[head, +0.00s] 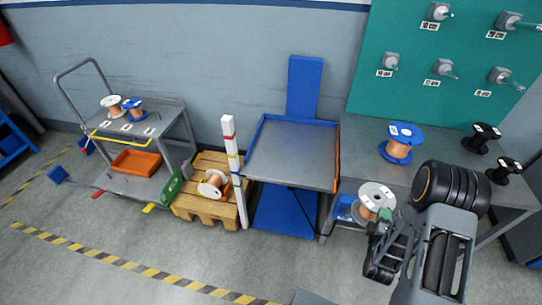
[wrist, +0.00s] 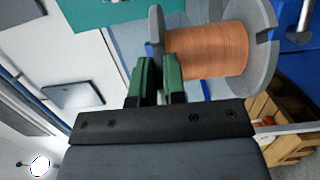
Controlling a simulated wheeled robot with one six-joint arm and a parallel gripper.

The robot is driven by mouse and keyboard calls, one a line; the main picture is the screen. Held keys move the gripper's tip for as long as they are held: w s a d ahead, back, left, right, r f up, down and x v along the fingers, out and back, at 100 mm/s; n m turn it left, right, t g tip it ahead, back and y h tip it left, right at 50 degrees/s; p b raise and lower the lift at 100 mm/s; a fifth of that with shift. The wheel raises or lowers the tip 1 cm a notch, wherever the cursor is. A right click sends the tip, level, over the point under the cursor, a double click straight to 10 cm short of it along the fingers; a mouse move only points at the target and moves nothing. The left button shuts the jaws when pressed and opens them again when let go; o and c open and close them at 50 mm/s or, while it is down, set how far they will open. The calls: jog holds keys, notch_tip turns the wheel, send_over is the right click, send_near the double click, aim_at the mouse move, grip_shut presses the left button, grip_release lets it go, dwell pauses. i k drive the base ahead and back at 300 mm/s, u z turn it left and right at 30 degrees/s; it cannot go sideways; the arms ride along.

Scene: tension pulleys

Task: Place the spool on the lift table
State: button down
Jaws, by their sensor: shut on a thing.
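The spool (head: 374,199) has pale grey flanges and copper wire. It is held up in front of the workbench, right of the lift table. In the wrist view the spool (wrist: 208,48) shows large, with its left flange at the green fingers. My gripper (head: 384,220) is shut on that flange; its fingers also show in the wrist view (wrist: 158,80). The lift table (head: 290,152) has a grey top with a blue frame, an orange strip on its right edge and a blue back column. Its top is empty.
A grey workbench (head: 365,150) stands right of the lift table, with a blue copper spool (head: 398,146) and black spools (head: 481,139) on it. A white post (head: 233,165) and a pallet (head: 205,206) with another spool (head: 213,184) stand left. A cart (head: 150,125) is farther left.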

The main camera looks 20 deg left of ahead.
aim_at(306, 150)
jog(key=u, duration=1.7)
jog(key=i, duration=1.5)
